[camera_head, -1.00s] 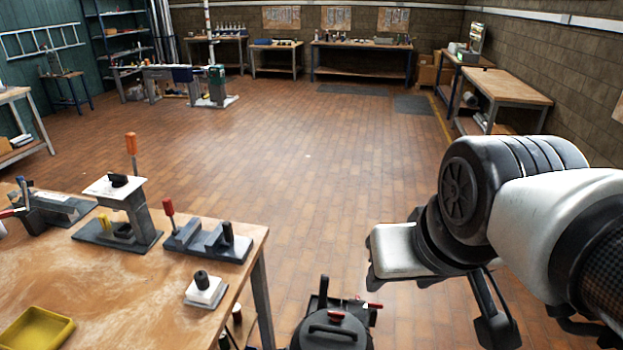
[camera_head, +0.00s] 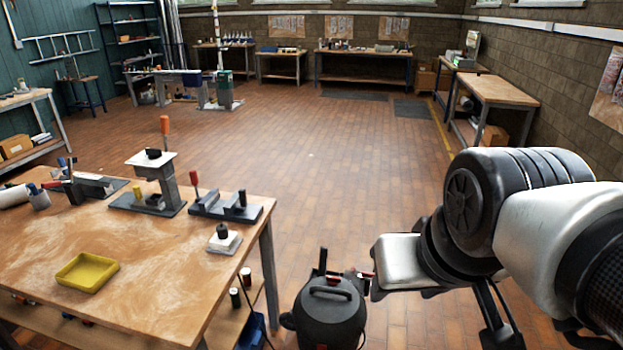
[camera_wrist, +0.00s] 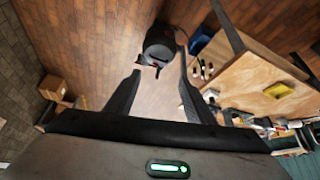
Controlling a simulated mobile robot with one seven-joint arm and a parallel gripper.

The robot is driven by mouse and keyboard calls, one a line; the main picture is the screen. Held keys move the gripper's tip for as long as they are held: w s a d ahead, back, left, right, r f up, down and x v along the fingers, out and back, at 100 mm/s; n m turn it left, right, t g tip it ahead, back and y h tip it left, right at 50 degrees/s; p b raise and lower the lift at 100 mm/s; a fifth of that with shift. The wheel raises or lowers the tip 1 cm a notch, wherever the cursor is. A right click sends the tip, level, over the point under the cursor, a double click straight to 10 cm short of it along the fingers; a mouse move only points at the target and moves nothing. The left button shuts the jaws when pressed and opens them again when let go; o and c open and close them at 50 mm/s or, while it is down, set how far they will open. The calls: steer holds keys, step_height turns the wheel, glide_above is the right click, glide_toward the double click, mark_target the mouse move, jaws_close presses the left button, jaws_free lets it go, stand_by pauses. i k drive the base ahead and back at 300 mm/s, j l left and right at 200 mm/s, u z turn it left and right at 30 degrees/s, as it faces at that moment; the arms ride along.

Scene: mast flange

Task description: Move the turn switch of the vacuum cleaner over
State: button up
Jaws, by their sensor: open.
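The vacuum cleaner (camera_head: 330,312) is a dark, rounded canister on the floor beside the right end of the workbench. A small red part shows by its top right, close to my arm; I cannot tell whether it is the turn switch. In the wrist view the vacuum cleaner (camera_wrist: 160,42) lies beyond my fingertips, with small red marks near its lower edge. My gripper (camera_wrist: 158,83) is open and empty, its two dark fingers spread apart. In the head view my arm's wrist is at the right, and the fingers cannot be made out clearly.
The wooden workbench (camera_head: 150,262) stands left of the vacuum cleaner, with a yellow tray (camera_head: 87,272) and several fixtures on it. A blue bin (camera_head: 252,332) is under its right end. The brick-tiled floor in the middle is clear. Other benches line the far walls.

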mark_target(332, 282)
steer(key=i+j, duration=0.1)
steer(key=i, duration=0.6)
steer(key=i+j+z, duration=0.15)
steer(key=i, duration=0.55)
